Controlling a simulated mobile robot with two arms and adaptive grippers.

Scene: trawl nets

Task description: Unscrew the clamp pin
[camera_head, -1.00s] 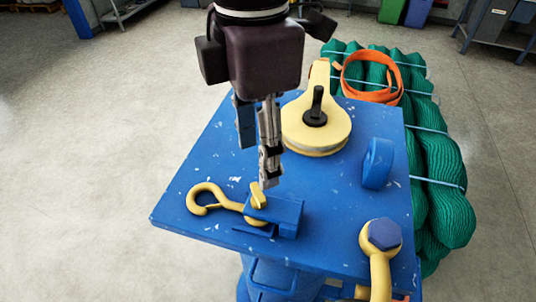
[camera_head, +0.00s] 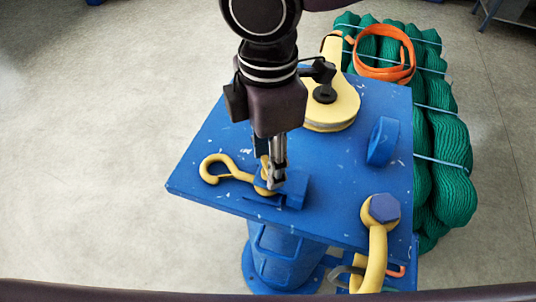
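The clamp is a small blue block (camera_head: 293,190) near the front edge of the blue-painted table (camera_head: 225,130). A yellow hook (camera_head: 215,167) lies to its left with its shank running into the clamp. The yellow clamp pin (camera_head: 264,178) stands at the clamp and is partly hidden by my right gripper (camera_head: 275,180). The gripper points down from above, with its fingertips at the pin. The fingers overlap in this view, so I cannot tell whether they are closed on the pin. My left gripper is not in view.
A cream pulley block (camera_head: 335,112) lies behind the clamp. Green net bundles (camera_head: 440,135) and an orange strap (camera_head: 385,72) lie beyond the table.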

